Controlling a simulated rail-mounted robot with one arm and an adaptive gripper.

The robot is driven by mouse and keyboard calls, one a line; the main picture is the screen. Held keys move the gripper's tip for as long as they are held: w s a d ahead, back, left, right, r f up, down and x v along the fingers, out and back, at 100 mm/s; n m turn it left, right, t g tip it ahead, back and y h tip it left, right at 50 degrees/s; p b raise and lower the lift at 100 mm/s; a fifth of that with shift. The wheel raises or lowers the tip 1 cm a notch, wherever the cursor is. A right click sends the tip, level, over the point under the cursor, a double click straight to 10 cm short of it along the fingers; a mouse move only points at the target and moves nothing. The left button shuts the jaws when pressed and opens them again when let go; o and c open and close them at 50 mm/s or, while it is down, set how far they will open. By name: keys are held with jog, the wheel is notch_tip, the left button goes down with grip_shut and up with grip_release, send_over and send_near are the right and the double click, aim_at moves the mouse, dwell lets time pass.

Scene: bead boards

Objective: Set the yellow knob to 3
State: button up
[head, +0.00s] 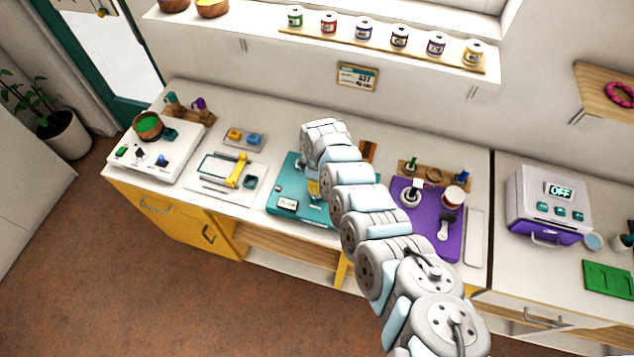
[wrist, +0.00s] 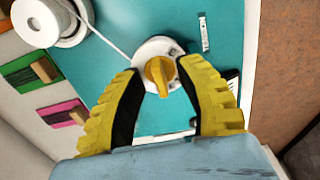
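The yellow knob (wrist: 159,76) sits on a white round dial on the teal board (wrist: 212,60) in the wrist view. My gripper (wrist: 158,82) is open, with its two yellow fingers on either side of the knob. The fingers look apart from the knob; their exact height over it is hard to tell. The dial's numbers are not readable. A little of the yellow shows beside my arm there.
In the head view a purple board (head: 425,225) is right of my arm and a white tray (head: 208,187) is left.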

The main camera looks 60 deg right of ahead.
jog(key=shift+c, duration=0.2)
grip_shut()
jog(key=shift+m+p, duration=0.3)
jog(key=shift+a+m, duration=0.1)
jog(key=shift+m, duration=0.5)
jog(key=shift+w+m, duration=0.1)
jog(key=shift+m, duration=0.6)
jog(key=shift+f+m+b, duration=0.15)
jog(key=shift+m+b, duration=0.25)
jog(key=shift+m, duration=0.8)
jog(key=shift+m+b, duration=0.7)
jog(key=shift+m, duration=0.8)
